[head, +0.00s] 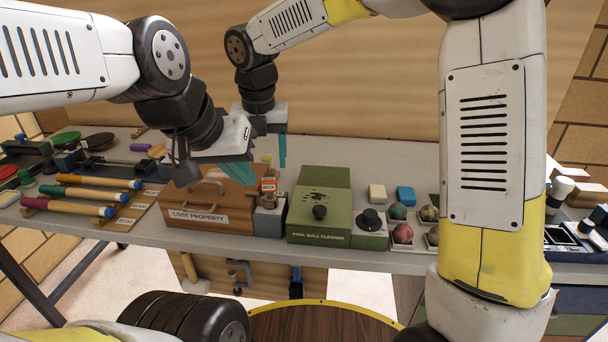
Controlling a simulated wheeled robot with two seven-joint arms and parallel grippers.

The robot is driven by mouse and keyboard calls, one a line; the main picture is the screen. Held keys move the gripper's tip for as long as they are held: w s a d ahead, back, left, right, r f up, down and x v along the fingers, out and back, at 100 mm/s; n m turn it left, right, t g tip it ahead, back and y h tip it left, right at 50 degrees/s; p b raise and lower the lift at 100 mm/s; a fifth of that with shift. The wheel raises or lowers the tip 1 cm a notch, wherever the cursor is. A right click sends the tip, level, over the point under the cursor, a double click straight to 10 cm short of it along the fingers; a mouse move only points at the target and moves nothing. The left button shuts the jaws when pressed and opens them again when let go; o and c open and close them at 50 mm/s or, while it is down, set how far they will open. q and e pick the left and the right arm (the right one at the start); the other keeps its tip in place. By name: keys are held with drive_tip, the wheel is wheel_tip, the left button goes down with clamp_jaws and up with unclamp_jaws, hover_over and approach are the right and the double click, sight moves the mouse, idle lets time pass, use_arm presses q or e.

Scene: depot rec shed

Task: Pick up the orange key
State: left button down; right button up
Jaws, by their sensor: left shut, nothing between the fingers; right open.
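I cannot make out an orange key for certain in the head view. A small grey box (268,222) with white and orange-brown labels above it stands right of the brown wooden lost property box (207,219). My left gripper (238,173) is shut and empty, with its teal fingers over the lost property box, partly covering its lid. My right gripper (268,152) is open and empty behind it, above the back of the table.
A green pool ball cleaner (318,222) stands right of the grey box. Beyond it are a black knob on a green block (370,228), several balls, and yellow and blue chalk-like blocks. Coloured-handled rods (80,195) lie left. A round wooden top (315,325) is in front.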

sight(268, 179)
drive_tip(key=f, duration=0.2)
drive_tip(key=w+f, duration=0.1)
drive_tip(key=f, duration=0.2)
drive_tip(key=w+f, duration=0.1)
drive_tip(key=f, duration=0.1)
drive_tip(key=shift+w+f, duration=0.1)
drive_tip(key=shift+f, duration=0.3)
clamp_jaws()
